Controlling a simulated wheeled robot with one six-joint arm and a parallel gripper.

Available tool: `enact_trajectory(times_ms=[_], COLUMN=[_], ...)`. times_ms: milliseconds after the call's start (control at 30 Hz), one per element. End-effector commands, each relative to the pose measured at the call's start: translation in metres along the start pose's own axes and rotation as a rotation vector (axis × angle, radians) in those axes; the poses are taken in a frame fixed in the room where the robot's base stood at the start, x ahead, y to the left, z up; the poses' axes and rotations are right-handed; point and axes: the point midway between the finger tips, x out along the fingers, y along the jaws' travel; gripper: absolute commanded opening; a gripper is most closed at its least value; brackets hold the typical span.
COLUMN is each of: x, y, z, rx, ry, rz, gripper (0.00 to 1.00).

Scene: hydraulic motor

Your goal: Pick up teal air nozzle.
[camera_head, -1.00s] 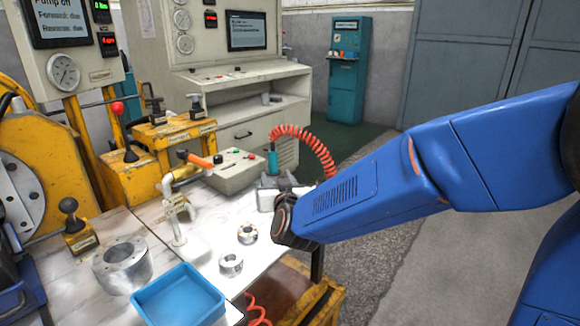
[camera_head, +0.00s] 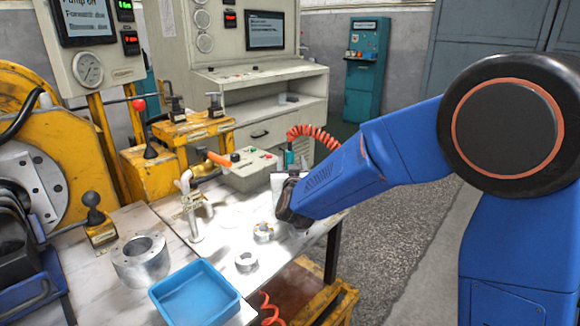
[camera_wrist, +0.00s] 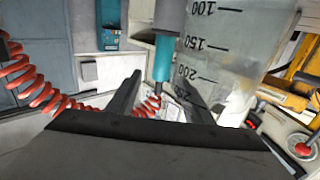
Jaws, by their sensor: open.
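The teal air nozzle (camera_head: 290,158) stands upright at the back right of the work table, with a coiled orange-red hose (camera_head: 318,135) arching from it. In the wrist view the teal nozzle (camera_wrist: 162,58) has a grey upper part and a narrow lower end. My gripper (camera_wrist: 158,92) is open, and the nozzle's lower part appears between its two dark fingers. I cannot tell whether either finger touches it. In the head view my wrist (camera_head: 292,203) hides the fingers and the nozzle's lower part.
A translucent measuring container (camera_wrist: 235,50) stands close beside the nozzle, near the right finger. Coiled hose (camera_wrist: 40,90) lies to the left. Metal rings (camera_head: 263,232), a pipe fitting (camera_head: 190,205) and a blue tray (camera_head: 195,295) are on the table. A control box (camera_head: 248,170) stands behind.

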Motion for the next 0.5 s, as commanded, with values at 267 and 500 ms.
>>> enact_trajectory(times_ms=[267, 500], x=[0.018, 0.05], y=[0.0, -0.002], z=[0.0, -0.003], rx=[0.0, 0.0], ry=[0.0, -0.001], rz=[0.001, 0.002], gripper=[0.47, 0.47])
